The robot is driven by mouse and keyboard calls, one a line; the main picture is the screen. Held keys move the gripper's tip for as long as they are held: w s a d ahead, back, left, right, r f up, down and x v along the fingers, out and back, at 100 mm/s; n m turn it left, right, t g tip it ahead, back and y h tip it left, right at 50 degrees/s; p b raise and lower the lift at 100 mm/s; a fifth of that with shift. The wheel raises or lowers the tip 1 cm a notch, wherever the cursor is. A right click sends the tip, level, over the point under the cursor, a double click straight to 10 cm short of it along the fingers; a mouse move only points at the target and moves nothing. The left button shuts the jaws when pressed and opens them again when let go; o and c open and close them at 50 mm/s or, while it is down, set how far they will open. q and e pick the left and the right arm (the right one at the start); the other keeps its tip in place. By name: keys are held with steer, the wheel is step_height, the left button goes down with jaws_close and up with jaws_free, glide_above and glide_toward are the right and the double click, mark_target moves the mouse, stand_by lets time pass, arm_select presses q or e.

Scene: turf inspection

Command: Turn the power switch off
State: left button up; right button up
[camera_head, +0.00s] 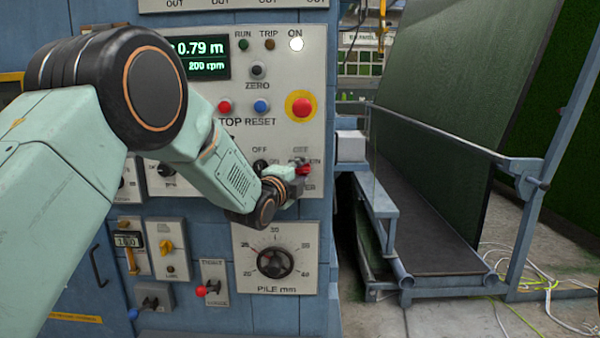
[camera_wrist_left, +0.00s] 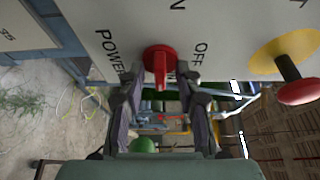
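The power switch is a red rotary knob (camera_wrist_left: 160,62) on a pale panel, with POWER lettered on its left and OFF on its right in the left wrist view. In the head view a bit of its red (camera_head: 304,170) shows past my gripper. My left gripper (camera_head: 297,178) is at the switch. In the left wrist view its fingers (camera_wrist_left: 159,92) are apart, one on each side of the knob. Gaps seem to remain; I cannot tell whether either finger touches it. The knob's exact pointing direction is unclear. My right gripper is not in view.
A red stop button on a yellow base (camera_head: 302,107) sits above the switch. The white ON lamp (camera_head: 295,44) looks lit. The pile dial (camera_head: 275,262) is below. A metal frame with green turf (camera_head: 460,80) stands to the right, with loose cables on the floor.

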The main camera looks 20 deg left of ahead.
arm_select(q)
steer(key=shift+a, duration=0.2)
steer(key=shift+c, duration=0.4)
steer(key=shift+s+d, duration=0.1)
steer(key=shift+d, duration=0.05)
steer(key=c, duration=0.3)
jaws_close()
steer(key=shift+d+f+n+t+y+b, duration=0.15)
steer(key=shift+n+t+y+b, duration=0.45)
steer(key=shift+n+y+b, duration=2.15)
steer(key=shift+f+n+t+h+b, duration=0.15)
steer(key=shift+n+t+b, duration=0.9)
steer(key=shift+n, duration=3.65)
steer(key=shift+d+f+n+t+y+b, duration=0.15)
steer(key=shift+n+y+b, duration=1.25)
steer(key=shift+n+b, duration=1.75)
steer(key=shift+n+p, duration=0.6)
steer(key=shift+n, duration=0.3)
